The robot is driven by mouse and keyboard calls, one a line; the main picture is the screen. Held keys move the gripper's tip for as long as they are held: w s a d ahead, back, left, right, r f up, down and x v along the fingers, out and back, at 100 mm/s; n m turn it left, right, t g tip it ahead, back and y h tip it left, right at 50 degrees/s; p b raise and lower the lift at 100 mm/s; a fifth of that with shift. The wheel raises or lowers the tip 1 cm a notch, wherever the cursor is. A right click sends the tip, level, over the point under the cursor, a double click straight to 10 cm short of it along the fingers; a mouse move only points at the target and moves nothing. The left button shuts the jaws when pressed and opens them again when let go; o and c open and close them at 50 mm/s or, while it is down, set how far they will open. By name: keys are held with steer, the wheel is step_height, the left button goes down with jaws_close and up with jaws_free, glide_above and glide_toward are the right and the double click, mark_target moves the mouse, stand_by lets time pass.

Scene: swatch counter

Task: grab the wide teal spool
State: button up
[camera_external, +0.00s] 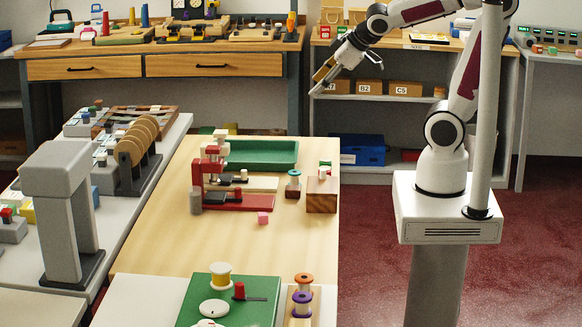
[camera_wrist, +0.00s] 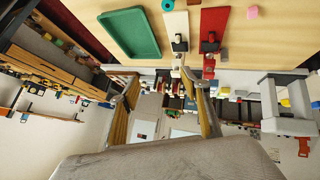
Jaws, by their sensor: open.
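My gripper (camera_external: 346,80) is raised high beyond the counter's far right, well away from the spool. Its fingers are spread and empty. They also show in the wrist view (camera_wrist: 160,76), with nothing between them.
A green tray (camera_external: 262,153) lies behind the spool. A red stand (camera_external: 236,202), a pink cube (camera_external: 263,218) and a wooden block (camera_external: 322,196) are near it. Yellow (camera_external: 220,275), orange (camera_external: 303,279) and purple (camera_external: 302,303) spools stand at the front. The counter's middle front is clear.

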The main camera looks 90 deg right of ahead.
mark_target(295, 179)
steer(key=w+d+f+n+t, duration=0.2)
steer(key=w+d+f+n, duration=0.25)
steer(key=w+d, duration=0.85)
steer(key=f+n+y, duration=0.1)
steer(key=f+y, duration=0.1)
steer(key=f, duration=0.3)
steer(key=d+f+n+y, duration=0.1)
steer(key=f+y, duration=0.1)
steer(key=f, duration=0.3)
steer(key=s+d+f+n+y, duration=0.1)
steer(key=f+y, duration=0.1)
steer(key=f, duration=0.4)
steer(key=shift+s+n+t+y, duration=0.1)
steer(key=shift+n+t+y, duration=0.2)
steer(key=shift+y, duration=0.1)
steer(key=s+a+f+y, duration=0.1)
steer(key=s+f+y, duration=0.1)
steer(key=s, duration=0.1)
steer(key=s+a+f+y, duration=0.2)
steer(key=s, duration=0.1)
steer(key=s+a+f+y, duration=0.1)
steer(key=s+f, duration=0.1)
steer(key=shift+s+a+n+y, duration=0.15)
steer(key=shift+s+n+y, duration=0.2)
steer(key=shift+s+y, duration=0.05)
steer(key=shift+s+a+f+y, duration=0.1)
steer(key=shift+s+a+y, duration=0.25)
steer(key=shift+s, duration=0.25)
steer(key=shift+w, duration=0.1)
steer(key=shift+x, duration=1.25)
